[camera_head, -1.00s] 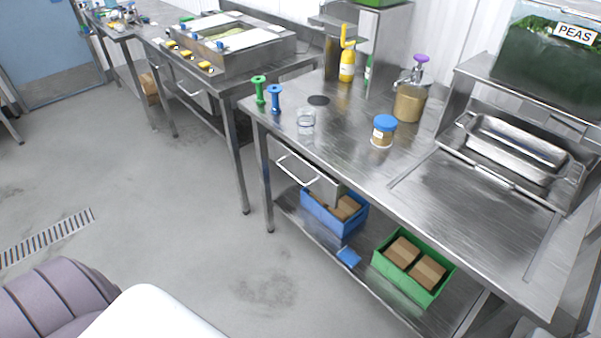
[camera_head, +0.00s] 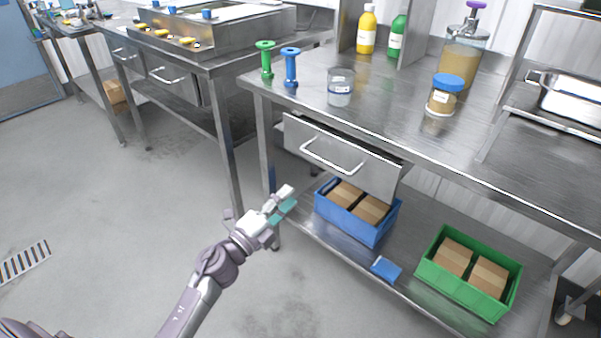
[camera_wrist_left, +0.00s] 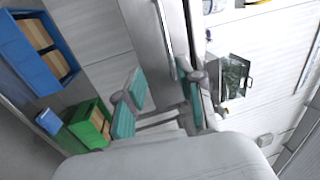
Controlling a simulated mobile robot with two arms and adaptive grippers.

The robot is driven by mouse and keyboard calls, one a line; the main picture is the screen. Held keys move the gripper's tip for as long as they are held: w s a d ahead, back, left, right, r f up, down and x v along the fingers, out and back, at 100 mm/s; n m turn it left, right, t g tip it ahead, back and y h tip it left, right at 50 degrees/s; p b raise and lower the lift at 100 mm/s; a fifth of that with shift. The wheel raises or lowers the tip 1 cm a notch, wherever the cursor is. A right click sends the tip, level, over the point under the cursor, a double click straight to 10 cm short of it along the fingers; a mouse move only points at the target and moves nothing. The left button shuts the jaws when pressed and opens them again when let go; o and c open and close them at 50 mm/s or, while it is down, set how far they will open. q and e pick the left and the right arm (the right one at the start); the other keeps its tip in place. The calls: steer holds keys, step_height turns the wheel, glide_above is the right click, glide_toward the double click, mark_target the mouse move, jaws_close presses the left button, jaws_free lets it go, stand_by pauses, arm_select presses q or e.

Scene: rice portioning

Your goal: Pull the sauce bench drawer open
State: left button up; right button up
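The sauce bench drawer (camera_head: 375,178) hangs under the left part of the steel bench top, with a bar handle (camera_head: 333,158) on its front. My right gripper is not in view.
On the lower shelf stand a blue crate (camera_head: 352,222) and a green crate (camera_head: 447,280) with brown boxes, and a small blue item (camera_head: 386,269). Jars, bottles and a dispenser stand on the bench top (camera_head: 400,112).

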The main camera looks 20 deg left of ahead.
mark_target(323, 160)
arm_select(q)
steer(key=shift+m, duration=0.4)
steer(key=x, duration=0.9)
steer(key=r+x, duration=0.1)
steer(key=x, duration=0.4)
steer(key=shift+s+d+r, duration=0.1)
steer(key=shift+s+d, duration=0.05)
steer(key=shift+d, duration=0.05)
jaws_close()
